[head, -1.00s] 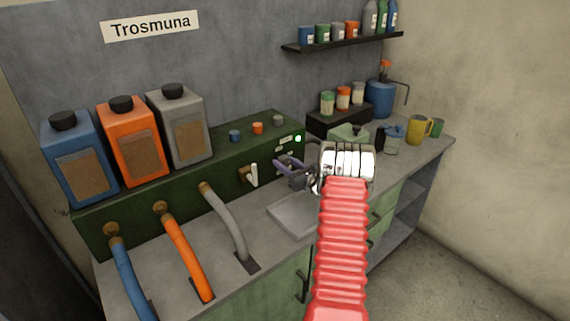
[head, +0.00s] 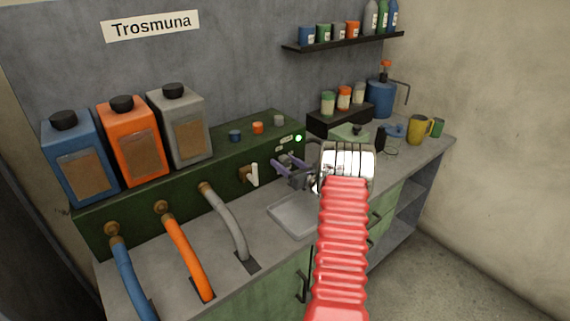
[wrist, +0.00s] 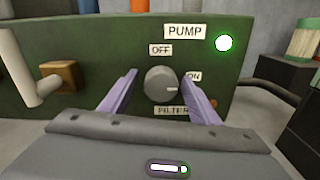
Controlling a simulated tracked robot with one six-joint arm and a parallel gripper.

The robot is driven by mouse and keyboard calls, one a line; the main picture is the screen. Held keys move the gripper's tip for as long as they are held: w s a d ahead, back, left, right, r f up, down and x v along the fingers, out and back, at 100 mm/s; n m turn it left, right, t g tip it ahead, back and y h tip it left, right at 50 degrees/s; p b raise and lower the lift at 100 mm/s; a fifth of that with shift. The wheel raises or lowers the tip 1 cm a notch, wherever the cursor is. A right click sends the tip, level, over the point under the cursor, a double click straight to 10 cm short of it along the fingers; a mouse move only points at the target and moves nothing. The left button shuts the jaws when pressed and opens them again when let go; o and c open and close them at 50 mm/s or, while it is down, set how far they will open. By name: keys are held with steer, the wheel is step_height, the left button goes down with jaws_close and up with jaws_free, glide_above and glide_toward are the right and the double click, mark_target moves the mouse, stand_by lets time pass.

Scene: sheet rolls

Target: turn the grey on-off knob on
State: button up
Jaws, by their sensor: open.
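The grey knob (wrist: 160,84) sits on the front of the dark green pump box. The round light (wrist: 223,43) beside the PUMP label glows green, also in the head view (head: 298,138). My gripper (head: 279,164) is open, its two purple fingers standing on either side of the knob in the wrist view (wrist: 159,77). The right finger overlaps part of the ON label. I cannot tell whether either finger touches the knob. The knob is not clear in the head view.
A white lever (head: 254,174) is left of the knob. Blue, orange and grey hoses (head: 232,225) run down from the box to the counter. A shallow tray (head: 283,217) lies below my gripper. Jars and a yellow mug (head: 418,130) stand to the right.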

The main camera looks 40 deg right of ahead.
steer(key=shift+s, duration=0.15)
steer(key=s, duration=0.4)
steer(key=s+a, duration=0.1)
steer(key=s, duration=0.8)
steer(key=shift+s+a+f, duration=0.1)
steer(key=shift+s+a, duration=0.15)
steer(key=shift+a, duration=0.05)
